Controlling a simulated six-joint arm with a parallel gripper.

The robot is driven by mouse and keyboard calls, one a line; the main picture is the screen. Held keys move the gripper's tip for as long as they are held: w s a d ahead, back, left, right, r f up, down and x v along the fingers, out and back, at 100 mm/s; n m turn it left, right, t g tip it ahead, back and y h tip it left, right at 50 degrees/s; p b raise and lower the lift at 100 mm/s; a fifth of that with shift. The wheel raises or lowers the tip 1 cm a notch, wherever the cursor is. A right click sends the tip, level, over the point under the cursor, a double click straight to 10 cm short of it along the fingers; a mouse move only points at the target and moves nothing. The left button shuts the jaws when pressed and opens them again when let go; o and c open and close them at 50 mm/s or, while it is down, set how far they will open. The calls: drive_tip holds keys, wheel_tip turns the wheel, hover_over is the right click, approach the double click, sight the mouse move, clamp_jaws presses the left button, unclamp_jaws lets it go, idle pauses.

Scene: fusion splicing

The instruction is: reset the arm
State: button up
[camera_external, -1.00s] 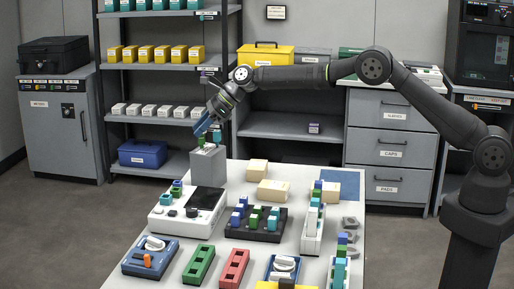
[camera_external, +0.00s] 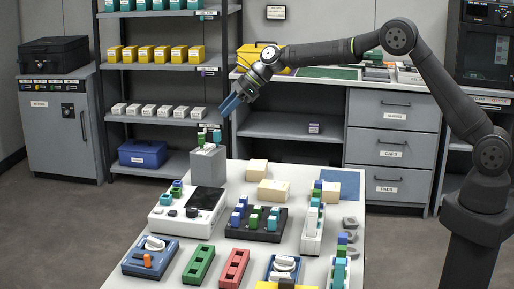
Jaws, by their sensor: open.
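My gripper (camera_external: 231,104) is open and empty, with its blue fingers pointing down and left. It hangs in the air above and to the right of the grey block (camera_external: 208,166) at the back left of the table. Small green and teal pieces (camera_external: 207,138) stand on top of that block, apart from my gripper. My arm (camera_external: 330,52) stretches left from its base at the right, over the table's far end.
The white table (camera_external: 233,170) holds a white device (camera_external: 188,211), a black rack (camera_external: 256,224) with coloured pieces, a green block (camera_external: 199,264), a red block (camera_external: 234,267) and beige blocks (camera_external: 273,189). Shelves (camera_external: 160,67) and drawers (camera_external: 390,152) stand behind.

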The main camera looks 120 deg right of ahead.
sight(203, 133)
drive_tip(key=x, duration=1.2)
drive_tip(key=shift+w+a+f, duration=0.1)
drive_tip(key=shift+f, duration=0.05)
drive_tip(key=r, duration=0.4)
drive_tip(key=shift+s+r, duration=0.2)
drive_tip(key=shift+r, duration=0.2)
drive_tip(key=s+d+r, duration=0.2)
drive_tip(key=s+r, duration=0.5)
drive_tip(key=s, duration=0.5)
drive_tip(key=w+a+f+n+y, duration=0.3)
drive_tip(key=a+f+n, duration=0.1)
drive_tip(key=a, duration=0.8)
drive_tip(key=w+a+f+n+g+y, duration=0.1)
drive_tip(key=w+a+f+n+y, duration=0.2)
drive_tip(key=a, duration=0.9)
drive_tip(key=w+a+f+n+y, duration=0.3)
drive_tip(key=a+f+n, duration=0.3)
drive_tip(key=a, duration=0.6)
drive_tip(key=shift+f+g+y, duration=0.4)
drive_tip(key=shift+f+y, duration=0.1)
drive_tip(key=shift+f, duration=0.45)
drive_tip(key=shift+w+a+f, duration=0.25)
drive_tip(key=shift+w+a, duration=0.05)
drive_tip(key=shift+w, duration=0.1)
drive_tip(key=shift+c, duration=1.1)
